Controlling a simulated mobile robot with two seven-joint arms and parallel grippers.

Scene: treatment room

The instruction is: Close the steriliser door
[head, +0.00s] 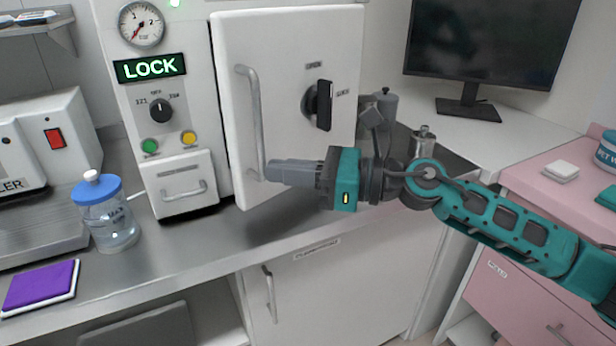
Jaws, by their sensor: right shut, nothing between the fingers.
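The steriliser door (285,60) is a white panel on the front of the steriliser (185,70). It sits against or very near the body, with a thin dark line along its left edge; I cannot tell whether it is fully flush. A grey vertical bar handle (253,110) is on its left side. A black knob (321,105) on the door stands about upright, with small labels above and to its right. My right gripper (272,172) is shut and empty, its fingertips at the lower end of the bar handle. Whether they touch it is unclear. My left gripper is out of view.
A green LOCK sign (150,67), gauge (141,25) and dial (161,110) are on the steriliser's panel. A blue-lidded bottle (108,225) and purple pad (38,286) stand left on the metal counter (200,248). Metal canisters (422,143) stand behind my right arm.

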